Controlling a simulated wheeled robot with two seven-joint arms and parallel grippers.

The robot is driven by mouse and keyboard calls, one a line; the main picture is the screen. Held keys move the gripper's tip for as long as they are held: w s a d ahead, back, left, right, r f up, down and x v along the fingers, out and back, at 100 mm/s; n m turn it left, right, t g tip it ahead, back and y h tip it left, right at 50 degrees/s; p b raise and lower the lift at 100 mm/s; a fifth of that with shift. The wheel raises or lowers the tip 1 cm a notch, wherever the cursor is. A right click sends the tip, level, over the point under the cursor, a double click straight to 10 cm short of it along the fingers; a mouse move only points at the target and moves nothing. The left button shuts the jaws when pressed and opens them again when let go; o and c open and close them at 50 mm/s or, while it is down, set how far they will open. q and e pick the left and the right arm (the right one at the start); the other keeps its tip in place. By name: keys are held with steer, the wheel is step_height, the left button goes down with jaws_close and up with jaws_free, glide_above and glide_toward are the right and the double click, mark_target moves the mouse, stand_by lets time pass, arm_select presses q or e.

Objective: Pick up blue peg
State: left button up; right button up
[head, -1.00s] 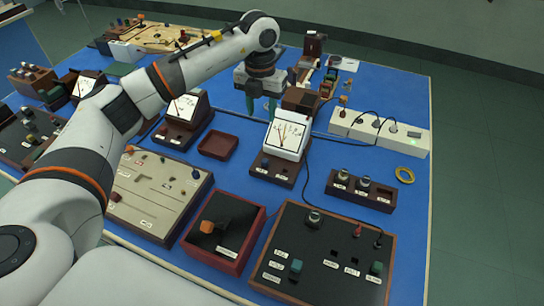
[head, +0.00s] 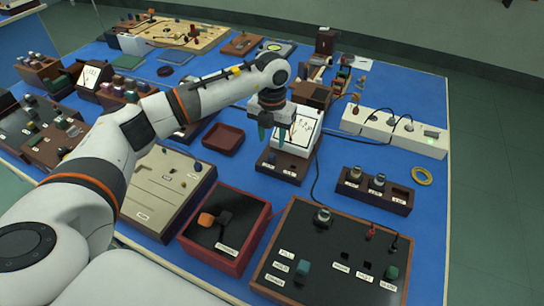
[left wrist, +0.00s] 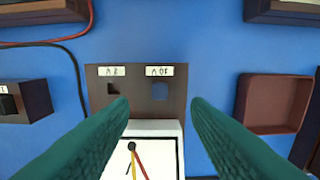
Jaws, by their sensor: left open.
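A small blue square peg (left wrist: 160,91) sits in the right-hand socket of the brown meter stand (left wrist: 136,81) in the left wrist view. The socket (left wrist: 113,88) beside it looks dark and empty. In the head view the meter stand (head: 284,166) is near the middle, under a white-faced meter (head: 298,131); the peg is too small there to tell clearly. My left gripper (head: 272,136) is open and empty, fingers pointing down close by the meter. In the wrist view its green fingertips (left wrist: 160,106) are spread to either side of the peg, apart from it. My right gripper is not visible.
A dark red tray (head: 223,139) lies left of the stand. A white power strip (head: 394,130) and a brown socket block (head: 374,190) are to the right. A red-rimmed box (head: 226,236) and a large dark panel (head: 330,254) stand in front. Cables cross the blue table.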

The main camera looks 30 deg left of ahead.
mark_target(271, 156)
arm_select(q)
steer(key=f, duration=0.2)
steer(key=f+p, duration=0.1)
steer(key=f, duration=0.2)
steer(key=shift+s+f+p, duration=0.25)
steer(key=shift+f+p, duration=0.05)
steer(key=shift+f, duration=0.4)
steer(key=shift+c, duration=0.4)
jaws_close()
